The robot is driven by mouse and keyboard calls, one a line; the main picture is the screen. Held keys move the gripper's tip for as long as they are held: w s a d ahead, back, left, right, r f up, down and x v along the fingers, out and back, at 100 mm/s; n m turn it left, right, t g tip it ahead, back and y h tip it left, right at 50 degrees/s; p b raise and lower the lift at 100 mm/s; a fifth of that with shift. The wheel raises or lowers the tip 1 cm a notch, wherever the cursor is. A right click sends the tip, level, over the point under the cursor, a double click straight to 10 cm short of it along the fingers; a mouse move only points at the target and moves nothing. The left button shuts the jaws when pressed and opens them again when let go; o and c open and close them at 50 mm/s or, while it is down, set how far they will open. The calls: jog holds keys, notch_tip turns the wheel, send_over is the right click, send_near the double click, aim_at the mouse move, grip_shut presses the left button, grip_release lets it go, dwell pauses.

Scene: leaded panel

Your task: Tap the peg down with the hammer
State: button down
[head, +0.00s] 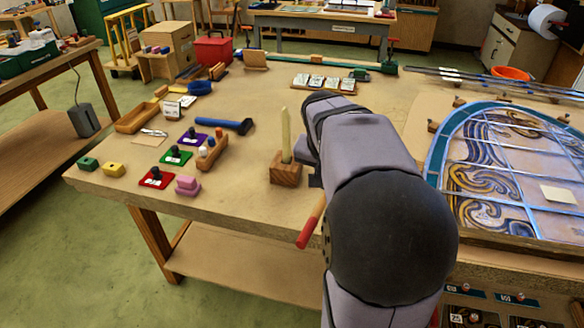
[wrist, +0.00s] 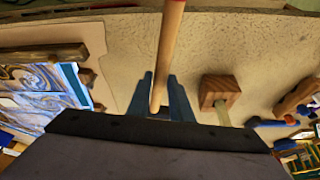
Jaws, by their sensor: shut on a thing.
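My gripper (wrist: 160,84) is shut on the wooden handle of the hammer (wrist: 168,45). In the head view the hammer's red handle end (head: 309,230) sticks out below my arm, toward the table's front edge; the hammer's head is hidden. The pale peg (head: 286,132) stands tall and nearly upright in a wooden block (head: 286,174). The block is just left of my gripper (head: 314,178) in the head view. In the wrist view the block (wrist: 216,88) and the peg (wrist: 223,116) are right of the fingers, apart from the hammer handle.
A leaded panel (head: 510,170) lies to the right. Left of the block lie a blue-handled tool (head: 225,124), a wooden holder with pegs (head: 212,152) and several coloured pieces. A card tray (head: 323,83) is farther back. The table between block and front edge is bare.

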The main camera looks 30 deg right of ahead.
jog(key=s+d+r+m+p, duration=0.1)
jog(key=s+d+r+p, duration=0.2)
jog(key=s+d+p, duration=0.7)
jog(key=s+p, duration=0.2)
jog(key=p, duration=0.4)
jog(key=shift+s+d+r, duration=0.15)
jog(key=shift+r, duration=0.05)
jog(key=shift+f, duration=0.15)
jog(key=shift+f+b, duration=1.6)
jog(key=shift+f, duration=0.3)
jog(key=shift+f, duration=0.15)
